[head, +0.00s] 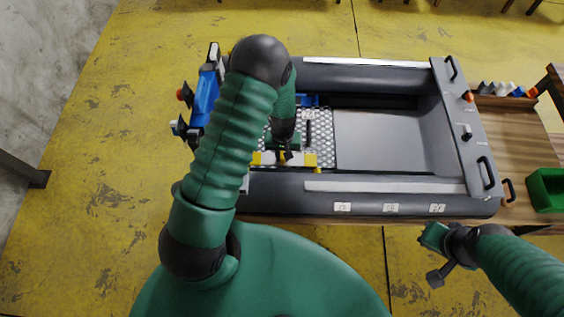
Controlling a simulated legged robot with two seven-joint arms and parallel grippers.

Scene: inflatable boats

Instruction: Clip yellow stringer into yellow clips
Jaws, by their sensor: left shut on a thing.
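The yellow stringer (308,160) lies lengthwise along the near inner side of the grey inflatable boat (410,182), at the edge of the patterned floor panel. My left gripper (286,155) reaches down into the boat from above and is shut on the stringer near its middle. The gripper covers part of the stringer. I cannot make out the yellow clips apart from the stringer at this size, nor whether it sits in them. My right gripper (438,258) is outside the boat, off its near right corner, and touches nothing that I can see; its jaw opening is unclear.
A blue motor-like part (205,97) is at the boat's left end. Black handles (487,172) stand on the right end panel. A wooden table (520,150) with a green bin (545,190) is at the right. Yellow floor is open at the left.

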